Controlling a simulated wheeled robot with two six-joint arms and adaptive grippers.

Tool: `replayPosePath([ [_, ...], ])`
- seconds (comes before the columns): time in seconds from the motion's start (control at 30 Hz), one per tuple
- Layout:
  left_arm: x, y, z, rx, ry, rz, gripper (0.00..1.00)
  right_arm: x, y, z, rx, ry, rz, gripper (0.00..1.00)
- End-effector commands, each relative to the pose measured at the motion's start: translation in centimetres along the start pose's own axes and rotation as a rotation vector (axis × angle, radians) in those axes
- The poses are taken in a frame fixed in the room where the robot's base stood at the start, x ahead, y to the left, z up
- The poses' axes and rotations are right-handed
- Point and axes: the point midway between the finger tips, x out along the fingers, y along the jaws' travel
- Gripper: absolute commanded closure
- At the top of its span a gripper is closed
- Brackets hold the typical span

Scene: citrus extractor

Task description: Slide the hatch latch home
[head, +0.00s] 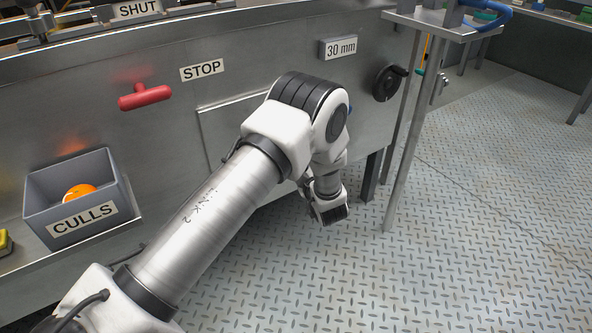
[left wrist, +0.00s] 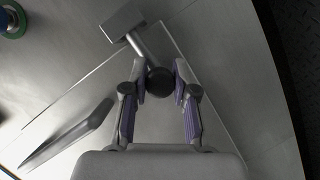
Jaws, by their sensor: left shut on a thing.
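The hatch (head: 220,125) is a flat metal panel on the machine's front in the head view, largely hidden behind my left arm. In the left wrist view, the latch is a short metal rod (left wrist: 142,47) with a dark round knob (left wrist: 160,80) at its near end and a grey block (left wrist: 124,19) at its far end. My left gripper (left wrist: 160,79), with purple-padded fingers, is shut on the knob, one finger on each side. The head view does not show my fingers clearly. My right gripper is in neither view.
A grey bar handle (left wrist: 72,135) lies left of my fingers. The machine front bears a red T-handle (head: 145,96), a STOP label (head: 202,70) and a black knob (head: 389,83). A CULLS bin (head: 40,205) holds an orange fruit (head: 79,193). A metal stand (head: 398,160) is to the right.

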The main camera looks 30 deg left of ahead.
Motion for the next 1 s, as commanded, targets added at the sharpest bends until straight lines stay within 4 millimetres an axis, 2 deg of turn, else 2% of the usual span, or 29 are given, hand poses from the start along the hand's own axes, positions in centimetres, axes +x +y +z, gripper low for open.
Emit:
replayPosePath([
  [0.23, 0.1, 0.3, 0.2, -0.002, -0.005, 0.007, 1.0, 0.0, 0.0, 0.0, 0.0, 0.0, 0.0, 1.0],
  [0.27, 0.1, 0.3, 0.2, -0.002, -0.005, 0.007, 0.63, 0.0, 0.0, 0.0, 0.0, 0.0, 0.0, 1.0],
  [0.3, 0.1, 0.3, 0.2, -0.002, -0.005, 0.007, 0.48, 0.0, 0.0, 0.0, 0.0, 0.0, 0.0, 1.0],
  [0.67, -0.3, 0.3, 0.2, 0.0, -0.005, 0.005, 0.47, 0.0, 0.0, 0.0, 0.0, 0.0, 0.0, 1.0],
  [0.77, -1.7, 0.3, 0.3, 0.001, -0.007, 0.006, 0.47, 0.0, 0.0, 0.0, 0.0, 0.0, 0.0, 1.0],
  [1.0, -7.7, 0.4, 0.3, 0.003, -0.008, 0.009, 0.47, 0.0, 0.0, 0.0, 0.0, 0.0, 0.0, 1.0],
])
